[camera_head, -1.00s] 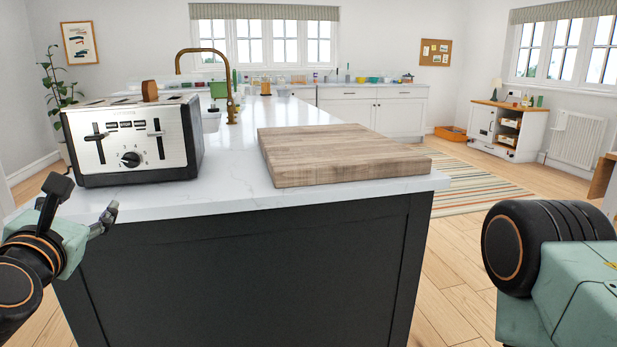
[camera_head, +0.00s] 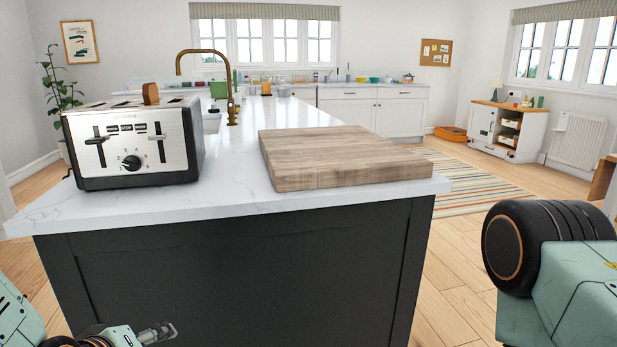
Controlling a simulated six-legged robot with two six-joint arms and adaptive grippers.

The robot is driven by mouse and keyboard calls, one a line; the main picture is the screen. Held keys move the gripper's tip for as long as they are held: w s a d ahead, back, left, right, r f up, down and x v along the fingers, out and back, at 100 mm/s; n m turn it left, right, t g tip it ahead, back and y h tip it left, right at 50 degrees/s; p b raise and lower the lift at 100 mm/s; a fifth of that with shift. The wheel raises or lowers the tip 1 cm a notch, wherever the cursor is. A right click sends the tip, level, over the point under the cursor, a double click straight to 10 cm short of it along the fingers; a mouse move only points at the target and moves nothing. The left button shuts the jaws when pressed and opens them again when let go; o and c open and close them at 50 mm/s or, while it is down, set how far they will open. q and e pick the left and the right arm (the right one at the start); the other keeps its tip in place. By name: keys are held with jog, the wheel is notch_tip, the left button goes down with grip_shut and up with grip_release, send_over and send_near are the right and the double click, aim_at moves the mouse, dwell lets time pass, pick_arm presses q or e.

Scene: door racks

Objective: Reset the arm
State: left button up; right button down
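My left gripper (camera_head: 158,332) is low at the bottom left, in front of the dark island panel and below the countertop edge. It is seen edge-on and partly cut off by the frame, so I cannot tell whether its fingers are apart. Nothing shows in it. My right arm (camera_head: 570,270) fills the lower right corner, to the right of the island. Its gripper is out of view.
The kitchen island (camera_head: 240,270) stands straight ahead with a white top. A silver toaster (camera_head: 128,150) with a brown piece in its slot and a wooden board (camera_head: 340,160) rest on it. Wooden floor (camera_head: 455,290) is clear right of the island.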

pick_arm(q)
jog(key=s+d+f+m+g+p, duration=0.1)
jog(key=s+f+m+g, duration=0.3)
jog(key=s+f, duration=0.6)
jog(key=s+d+f+m+g, duration=0.2)
jog(key=s+f+m+g, duration=0.2)
jog(key=s+f, duration=0.6)
jog(key=s+g, duration=0.1)
jog(key=s, duration=0.6)
jog(key=shift+s+d+g+p, duration=0.15)
jog(key=shift+g+p, duration=0.2)
jog(key=shift+g, duration=0.05)
